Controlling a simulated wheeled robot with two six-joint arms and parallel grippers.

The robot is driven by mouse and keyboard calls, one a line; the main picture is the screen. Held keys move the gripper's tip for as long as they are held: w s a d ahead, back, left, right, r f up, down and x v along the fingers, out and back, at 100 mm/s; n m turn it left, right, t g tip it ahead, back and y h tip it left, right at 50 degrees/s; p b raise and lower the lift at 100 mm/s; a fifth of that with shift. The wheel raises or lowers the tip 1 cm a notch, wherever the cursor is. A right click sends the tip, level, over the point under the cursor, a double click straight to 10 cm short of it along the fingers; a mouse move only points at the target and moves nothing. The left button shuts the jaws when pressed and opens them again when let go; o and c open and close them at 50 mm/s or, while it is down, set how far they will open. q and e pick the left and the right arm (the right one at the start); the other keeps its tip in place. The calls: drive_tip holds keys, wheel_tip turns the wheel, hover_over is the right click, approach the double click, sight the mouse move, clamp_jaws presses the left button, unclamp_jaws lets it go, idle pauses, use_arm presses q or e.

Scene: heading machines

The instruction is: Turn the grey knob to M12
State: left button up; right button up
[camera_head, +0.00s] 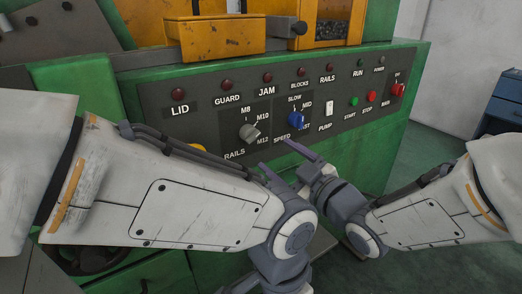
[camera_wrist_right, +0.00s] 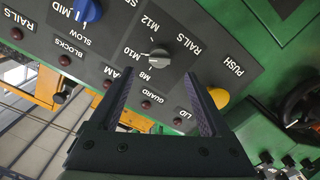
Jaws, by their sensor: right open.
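The grey knob (camera_head: 249,132) sits on the dark panel of the green machine, ringed by the labels M8, M10 and M12. It also shows in the right wrist view (camera_wrist_right: 159,58), where its pointer seems to face M10. My right gripper (camera_head: 281,158) is open and empty, below and to the right of the knob in the head view. In the right wrist view its two fingers (camera_wrist_right: 160,74) reach toward the panel with the knob ahead between their tips, apart from it. My left arm crosses the lower left; its gripper is out of frame.
A blue speed knob (camera_head: 294,119) is right of the grey knob. A white pump switch (camera_head: 329,108), green start button (camera_head: 353,102) and red stop button (camera_head: 371,97) follow. A yellow push button (camera_wrist_right: 218,98) lies on the other side, partly hidden in the head view.

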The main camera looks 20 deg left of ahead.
sight(255, 138)
drive_tip(key=shift+y, duration=0.3)
drive_tip(key=x, duration=1)
drive_tip(key=shift+w+a+r, duration=0.1)
drive_tip(key=shift+a, duration=0.2)
clamp_jaws()
